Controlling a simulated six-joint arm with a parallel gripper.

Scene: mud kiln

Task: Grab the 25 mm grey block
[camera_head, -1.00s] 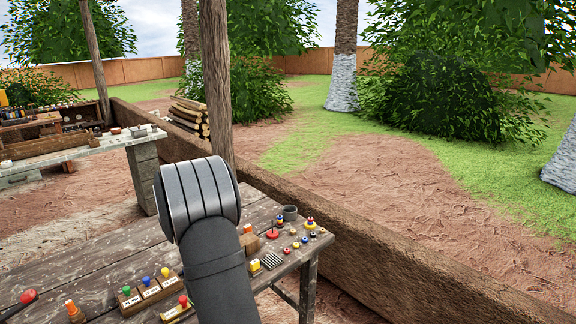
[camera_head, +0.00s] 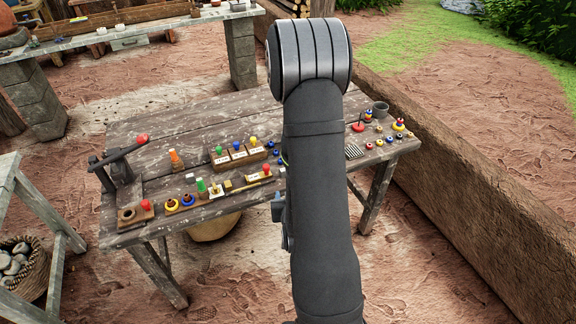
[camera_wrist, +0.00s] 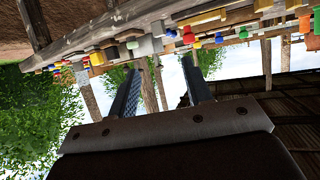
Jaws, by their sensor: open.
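In the wrist view, the two dark fingers of my gripper (camera_wrist: 160,77) are apart with nothing held between them. That view is upside down, with the table edge and small coloured pieces along its top, away from the fingers. In the head view, my arm crosses the middle of the worktable, and the gripper's fingers do not show there. I cannot single out the 25 mm grey block for certain. Pale and greyish pieces (camera_wrist: 146,46) show in the wrist view, too small to size. My arm hides part of the tabletop.
The table's back left is mostly bare.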

